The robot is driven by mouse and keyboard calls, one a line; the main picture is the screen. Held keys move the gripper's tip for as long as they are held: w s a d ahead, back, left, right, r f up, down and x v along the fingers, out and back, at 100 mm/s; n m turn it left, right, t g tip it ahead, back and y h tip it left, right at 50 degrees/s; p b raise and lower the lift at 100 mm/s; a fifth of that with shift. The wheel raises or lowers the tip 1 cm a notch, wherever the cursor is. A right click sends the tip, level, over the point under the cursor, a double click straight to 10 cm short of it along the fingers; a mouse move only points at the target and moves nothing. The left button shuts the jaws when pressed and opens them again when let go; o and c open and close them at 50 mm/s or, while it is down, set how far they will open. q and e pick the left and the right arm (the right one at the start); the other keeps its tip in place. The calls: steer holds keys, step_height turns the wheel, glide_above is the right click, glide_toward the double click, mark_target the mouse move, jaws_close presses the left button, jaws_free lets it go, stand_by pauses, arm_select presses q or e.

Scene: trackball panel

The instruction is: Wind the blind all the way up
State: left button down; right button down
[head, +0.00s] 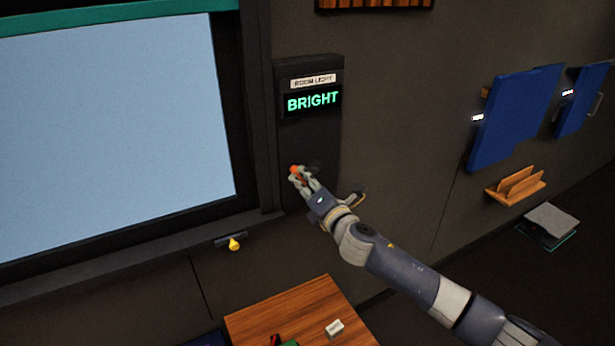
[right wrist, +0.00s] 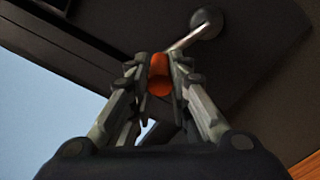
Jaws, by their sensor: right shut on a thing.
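The window (head: 110,130) shows a wide bare light-blue pane at the left of the head view. A teal strip, which looks like the blind (head: 120,15), crosses its top; the picture's edge cuts it off. An orange crank knob (head: 295,170) is on the dark wall panel right of the window. My right gripper (head: 300,177) is shut on this knob. In the right wrist view the knob (right wrist: 158,78) sits between the fingers, and a thin metal crank arm (right wrist: 185,39) runs from it to a round hub (right wrist: 206,22). My left gripper is out of view.
A display (head: 313,101) above the crank reads BRIGHT under a ROOM LIGHT label (head: 313,80). A yellow knob (head: 234,244) sticks out below the window. A wooden table (head: 290,312) stands below. Blue panels (head: 515,115) and a wooden holder (head: 515,187) are on the right.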

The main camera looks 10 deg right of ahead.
steer(key=shift+s+a+f+n, duration=0.1)
steer(key=shift+a+f+n, duration=0.15)
steer(key=shift+f+n, duration=0.45)
steer(key=c, duration=1.4)
jaws_free()
steer(key=shift+c, duration=0.2)
steer(key=shift+r, duration=0.1)
steer(key=v, duration=1.2)
